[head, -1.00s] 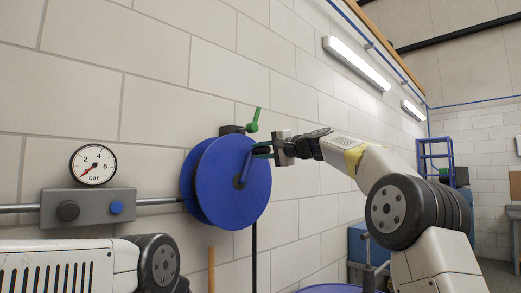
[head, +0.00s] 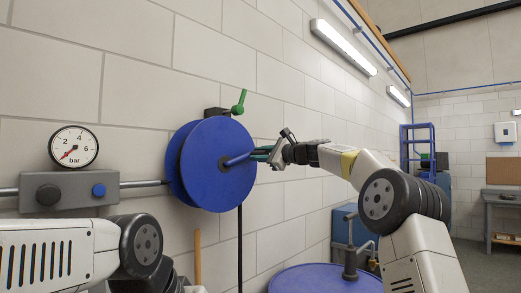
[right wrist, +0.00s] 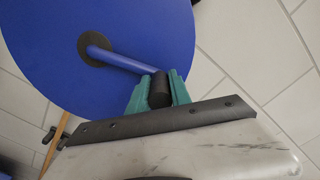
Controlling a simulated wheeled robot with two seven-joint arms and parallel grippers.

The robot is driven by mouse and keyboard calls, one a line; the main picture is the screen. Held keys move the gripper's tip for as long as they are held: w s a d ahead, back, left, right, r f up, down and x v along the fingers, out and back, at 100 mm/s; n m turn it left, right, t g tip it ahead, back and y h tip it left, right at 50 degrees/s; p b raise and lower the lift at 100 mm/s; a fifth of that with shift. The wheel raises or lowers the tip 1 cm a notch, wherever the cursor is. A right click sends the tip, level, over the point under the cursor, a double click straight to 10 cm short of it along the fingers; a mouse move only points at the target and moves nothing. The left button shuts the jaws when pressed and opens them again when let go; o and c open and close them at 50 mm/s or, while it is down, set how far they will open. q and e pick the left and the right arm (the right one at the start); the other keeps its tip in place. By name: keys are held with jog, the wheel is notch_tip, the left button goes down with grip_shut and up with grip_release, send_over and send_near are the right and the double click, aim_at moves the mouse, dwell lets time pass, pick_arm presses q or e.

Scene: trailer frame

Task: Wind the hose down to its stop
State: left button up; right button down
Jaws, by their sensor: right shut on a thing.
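The blue hose reel (head: 205,190) is mounted on the block wall, left of centre in the head view. Its blue crank arm (head: 238,159) points right and slightly up from the hub. My right gripper (head: 263,154) reaches it from the right. In the right wrist view, the green fingers of the right gripper (right wrist: 159,92) are shut around the black crank knob (right wrist: 160,90). A thin black hose (head: 240,250) hangs straight down from the reel; its lower end is out of frame. A green lever (head: 240,101) tilts up above the reel. My left gripper is not in view.
A pressure gauge (head: 73,147) reads low, above a grey valve block (head: 68,190) on a wall pipe left of the reel. A blue drum (head: 325,280) with a pump stands below right. A wooden handle (head: 197,255) stands below the reel.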

jog(key=shift+w+d+f+m, duration=0.15)
jog(key=shift+f+m, duration=0.55)
jog(key=shift+f, duration=0.05)
jog(key=c, duration=1.2)
grip_release()
jog(key=v, duration=0.7)
jog(key=shift+s+d, duration=0.3)
